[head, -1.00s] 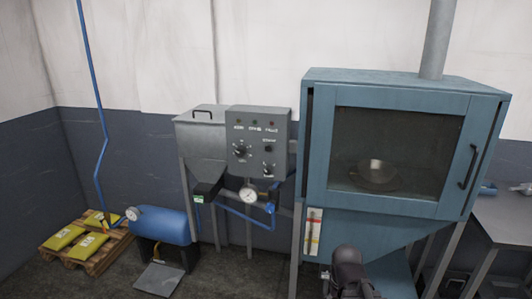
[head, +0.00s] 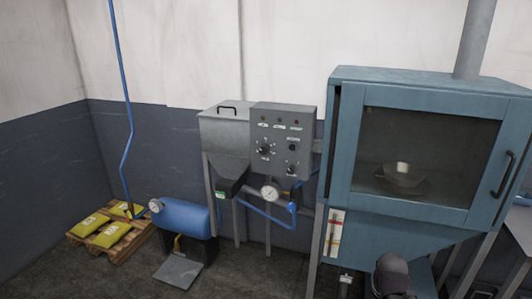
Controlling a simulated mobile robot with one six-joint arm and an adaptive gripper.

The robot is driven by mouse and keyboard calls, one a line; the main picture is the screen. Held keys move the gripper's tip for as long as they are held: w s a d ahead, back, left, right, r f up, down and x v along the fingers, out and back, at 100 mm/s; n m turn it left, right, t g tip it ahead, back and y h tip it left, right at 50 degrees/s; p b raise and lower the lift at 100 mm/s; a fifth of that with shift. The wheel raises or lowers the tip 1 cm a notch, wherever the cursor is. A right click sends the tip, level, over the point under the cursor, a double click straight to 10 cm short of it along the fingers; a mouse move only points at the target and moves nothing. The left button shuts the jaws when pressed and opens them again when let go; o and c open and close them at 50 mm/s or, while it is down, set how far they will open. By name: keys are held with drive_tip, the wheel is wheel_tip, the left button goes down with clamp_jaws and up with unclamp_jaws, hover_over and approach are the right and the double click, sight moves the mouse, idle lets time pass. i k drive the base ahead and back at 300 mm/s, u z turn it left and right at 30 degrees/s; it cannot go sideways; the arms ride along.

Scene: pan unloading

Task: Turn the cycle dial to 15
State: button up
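A grey control panel (head: 283,142) stands left of the blue cabinet, beside a grey hopper. It has a row of small indicator lamps at the top. A larger black dial (head: 265,149) with marks around it sits at the panel's left. A smaller dark knob (head: 291,169) sits at lower right, with a dark button or knob (head: 292,147) above it. Labels and dial settings are too small to read. A dark rounded part of my arm shows at the bottom edge, well right of and below the panel. My gripper's fingers cannot be made out.
The blue cabinet (head: 400,220) has a window with a metal pan (head: 403,174) inside. A pressure gauge (head: 269,194) hangs below the panel. A blue tank (head: 186,217) and a pallet (head: 77,236) with yellow bags stand left. Floor before the hopper looks open.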

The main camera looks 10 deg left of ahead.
sight(264, 150)
drive_tip(key=u, duration=0.05)
drive_tip(key=i, duration=1)
drive_tip(key=z, duration=0.05)
